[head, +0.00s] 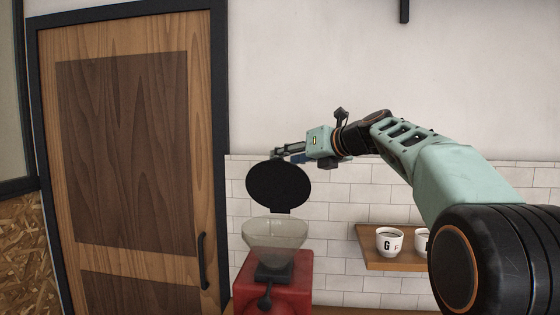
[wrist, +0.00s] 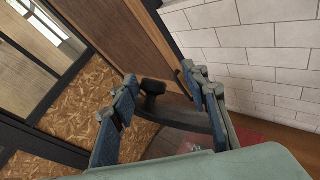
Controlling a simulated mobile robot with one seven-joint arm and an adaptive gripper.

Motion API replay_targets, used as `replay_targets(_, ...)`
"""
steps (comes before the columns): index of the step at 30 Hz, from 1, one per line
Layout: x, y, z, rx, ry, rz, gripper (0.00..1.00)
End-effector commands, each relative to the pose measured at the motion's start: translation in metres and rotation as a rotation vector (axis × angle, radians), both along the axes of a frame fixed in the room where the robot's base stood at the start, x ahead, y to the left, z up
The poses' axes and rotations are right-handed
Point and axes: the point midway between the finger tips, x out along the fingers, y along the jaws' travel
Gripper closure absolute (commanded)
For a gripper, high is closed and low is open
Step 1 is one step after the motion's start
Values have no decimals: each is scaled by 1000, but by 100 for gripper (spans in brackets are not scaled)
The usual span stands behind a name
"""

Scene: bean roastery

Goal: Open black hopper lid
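The black hopper lid (head: 278,184) stands raised, about upright, above the clear hopper (head: 275,236) of a red grinder (head: 296,285). The hopper's mouth is uncovered, and the lid joins it at the rear right. My gripper (head: 283,157) is at the lid's top edge, partly hidden behind it. In the wrist view my gripper's two fingers (wrist: 159,74) are spread apart. The lid (wrist: 185,119) shows there as a dark band with a knob (wrist: 153,88) between the fingers. I cannot tell whether a finger touches the lid.
A wooden door (head: 125,150) with a black handle (head: 203,262) is on the left. A white tiled wall (head: 335,205) is behind the grinder. A wooden shelf (head: 395,264) with white cups (head: 389,241) is on the right, below my arm.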

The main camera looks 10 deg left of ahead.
Motion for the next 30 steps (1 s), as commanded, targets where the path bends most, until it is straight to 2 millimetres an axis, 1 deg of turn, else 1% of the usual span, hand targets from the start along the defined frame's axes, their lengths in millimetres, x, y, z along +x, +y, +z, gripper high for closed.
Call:
replay_targets(1, -6, -13, 5, -2, -2, -10, 60)
replay_targets(3, -14, -24, 8, -3, -3, -10, 60)
replay_targets(6, -26, -38, 13, -1, -1, -8, 60)
replay_targets(10, -38, -50, 18, -3, -1, -6, 60)
replay_targets(15, -44, -58, 20, -2, 1, -5, 60)
replay_targets(25, -45, -59, 20, -4, -1, -5, 60)
replay_targets(28, -44, -63, 14, -39, -31, -8, 60)
replay_targets(30, -41, -71, 5, -100, -81, -16, 60)
